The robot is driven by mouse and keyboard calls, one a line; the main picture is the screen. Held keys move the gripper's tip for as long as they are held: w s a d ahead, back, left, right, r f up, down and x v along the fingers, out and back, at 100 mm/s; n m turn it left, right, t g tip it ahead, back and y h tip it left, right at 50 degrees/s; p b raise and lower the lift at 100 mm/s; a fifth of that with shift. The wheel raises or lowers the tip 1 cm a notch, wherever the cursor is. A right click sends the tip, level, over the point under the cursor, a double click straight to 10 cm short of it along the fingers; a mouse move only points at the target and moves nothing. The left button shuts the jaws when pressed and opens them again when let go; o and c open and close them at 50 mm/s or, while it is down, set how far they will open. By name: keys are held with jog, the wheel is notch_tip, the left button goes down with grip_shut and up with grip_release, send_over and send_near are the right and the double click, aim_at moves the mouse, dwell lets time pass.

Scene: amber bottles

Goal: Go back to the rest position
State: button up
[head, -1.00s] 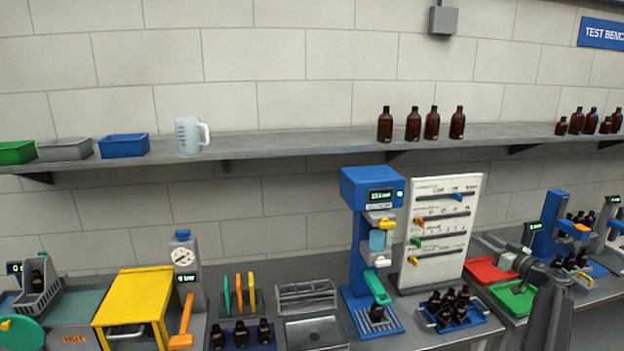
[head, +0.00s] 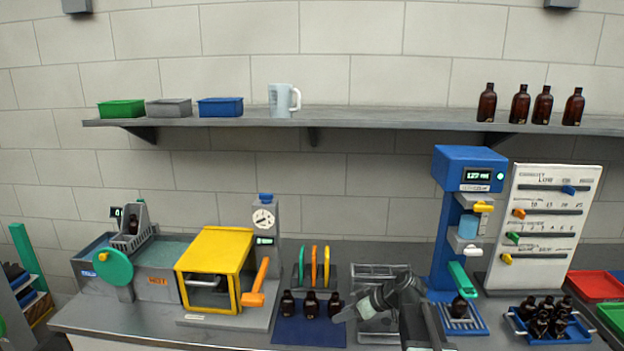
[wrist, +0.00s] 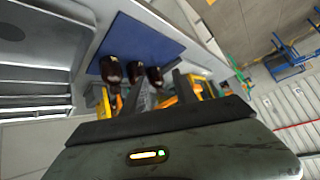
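My gripper (head: 345,314) is in front of the bench's rack area, just right of several small dark bottles (head: 311,304) on a blue mat (head: 290,331). In the wrist view my gripper (wrist: 155,92) has its two dark fingers apart, with nothing visible between them. The blue mat (wrist: 150,42) and its dark bottles (wrist: 111,68) lie beyond the fingers there. My arm hides part of the metal rack and tray.
A yellow-covered machine (head: 215,262) with an orange lever (head: 257,285) stands to the left. A blue dispenser (head: 447,230) and a white slider panel (head: 540,215) stand to the right. A blue tray (head: 576,331) holds dark bottles. A shelf (head: 400,121) runs above.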

jog(key=s+a+f+m+g+h+b, duration=0.1)
jog(key=s+a+f+m+g+h, duration=0.2)
jog(key=s+f, duration=0.65)
jog(key=s+d+m+g+h, duration=0.1)
jog(key=s+d+m+h, duration=0.3)
jog(key=d, duration=0.6)
jog(key=s+m, duration=0.2)
jog(key=s, duration=0.1)
jog(key=shift+r+g+h, duration=0.3)
jog(key=shift+h, duration=0.1)
jog(key=shift+d, duration=0.1)
